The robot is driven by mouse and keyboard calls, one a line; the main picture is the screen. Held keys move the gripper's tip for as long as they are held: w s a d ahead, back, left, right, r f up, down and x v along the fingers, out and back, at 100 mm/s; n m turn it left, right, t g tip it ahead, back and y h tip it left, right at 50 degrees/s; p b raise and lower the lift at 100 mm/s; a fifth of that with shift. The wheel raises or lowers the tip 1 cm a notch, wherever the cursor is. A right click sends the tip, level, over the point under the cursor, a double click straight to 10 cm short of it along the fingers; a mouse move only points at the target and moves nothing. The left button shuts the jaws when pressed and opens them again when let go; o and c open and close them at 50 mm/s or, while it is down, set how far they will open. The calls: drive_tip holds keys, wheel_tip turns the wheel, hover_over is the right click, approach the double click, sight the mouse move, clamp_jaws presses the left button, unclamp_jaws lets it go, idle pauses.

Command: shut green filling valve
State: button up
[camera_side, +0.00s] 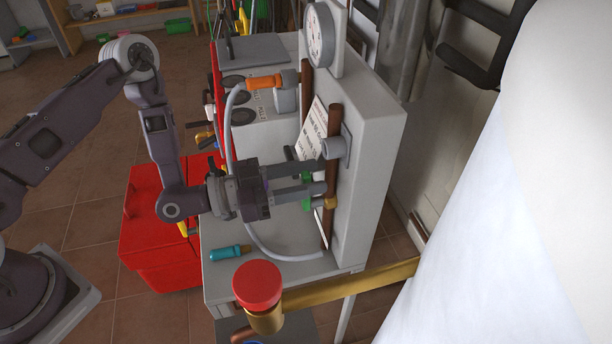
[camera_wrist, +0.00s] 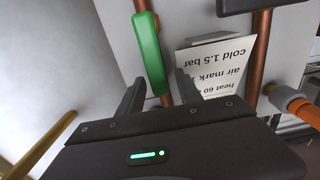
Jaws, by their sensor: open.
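The green valve handle (camera_wrist: 150,52) shows in the wrist view as a long bar lying roughly along a copper pipe. In the side view, small green parts (camera_side: 307,205) show beside my fingers, in front of the vertical copper pipe (camera_side: 332,215); the fingers hide much of the handle. My gripper (camera_side: 322,176) is open and points at the pipe on the grey panel. In the wrist view, the handle's near end reaches the space between my two fingertips (camera_wrist: 160,78). I cannot tell whether either finger touches it.
A printed card (camera_wrist: 215,65) sits right of the handle. A pressure gauge (camera_side: 320,38) and an orange handle (camera_side: 264,83) are higher on the boiler. A grey hose (camera_side: 245,220) loops beside my gripper. A teal-handled tool (camera_side: 230,253) lies below. A red knob (camera_side: 257,285) stands in front.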

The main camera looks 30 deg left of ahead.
clamp_jaws()
idle(1.4)
